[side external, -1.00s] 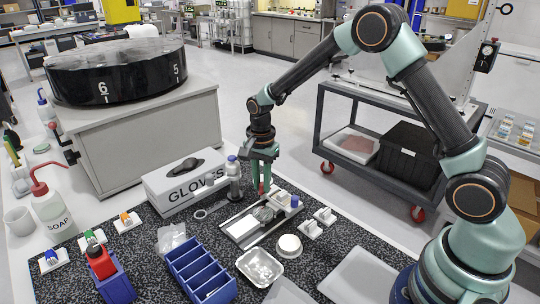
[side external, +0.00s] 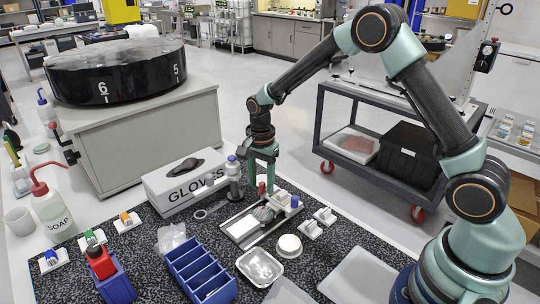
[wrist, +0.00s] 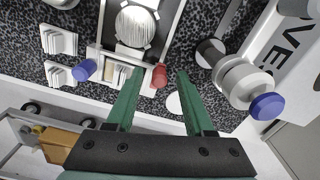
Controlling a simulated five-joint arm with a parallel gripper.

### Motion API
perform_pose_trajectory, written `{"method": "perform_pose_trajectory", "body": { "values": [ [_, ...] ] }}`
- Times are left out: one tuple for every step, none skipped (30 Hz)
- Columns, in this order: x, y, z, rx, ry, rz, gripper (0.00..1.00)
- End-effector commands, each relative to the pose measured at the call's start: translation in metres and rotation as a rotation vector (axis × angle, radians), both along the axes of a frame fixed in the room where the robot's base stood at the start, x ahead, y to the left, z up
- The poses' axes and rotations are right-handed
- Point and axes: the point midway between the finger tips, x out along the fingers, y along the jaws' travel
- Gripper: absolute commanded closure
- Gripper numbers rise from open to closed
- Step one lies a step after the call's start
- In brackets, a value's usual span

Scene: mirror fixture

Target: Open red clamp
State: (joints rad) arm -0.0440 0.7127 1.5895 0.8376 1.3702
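The red clamp (side external: 262,188) is a small red knob at the far end of the silver mirror fixture (side external: 243,230). In the wrist view the red clamp (wrist: 159,76) shows at the fixture's near edge, close to the left finger's tip. My gripper (side external: 261,184) points down above it in the side view. In the wrist view my gripper (wrist: 155,72) is open, with two green fingers spread apart and nothing held. The red clamp lies in the gap between them, nearer the left finger. I cannot tell whether a finger touches it. The fixture's round ribbed part (wrist: 135,26) lies beyond.
A blue clamp (side external: 294,201) is on the same fixture. A blue-capped bottle (side external: 233,172) and the gloves box (side external: 184,184) stand close to the left of my gripper. Small white blocks (side external: 325,216) lie to the right. A round white piece (side external: 289,246) and a metal tray (side external: 259,267) are nearer.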

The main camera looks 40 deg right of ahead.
Motion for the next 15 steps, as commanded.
{"method": "perform_pose_trajectory", "body": {
  "values": [
    [0.0,0.0,0.0,0.0,0.001,0.001,0.47],
    [0.0,0.0,0.0,0.0,0.001,0.001,0.47],
    [0.0,0.0,0.002,0.0,0.0,0.001,0.47],
    [0.0,0.0,0.004,0.0,-0.001,0.001,0.47],
    [0.0,0.0,0.006,0.0,-0.001,0.001,0.47],
    [0.0,0.0,0.01,0.0,-0.001,0.001,0.47],
    [0.0,0.0,0.014,0.0,-0.001,0.001,0.47],
    [0.001,0.0,0.019,0.0,-0.003,0.001,0.47],
    [0.0,0.0,0.026,0.0,-0.003,0.001,0.47],
    [0.001,0.0,0.032,0.0,-0.004,0.001,0.47],
    [0.001,0.0,0.038,0.0,-0.005,0.001,0.47],
    [0.001,0.0,0.047,0.0,-0.006,0.001,0.47],
    [0.001,0.0,0.054,0.0,-0.005,0.001,0.47],
    [0.001,0.0,0.06,0.0,-0.006,0.001,0.47],
    [0.001,0.0,0.068,0.0,-0.005,0.001,0.47]
  ]
}}
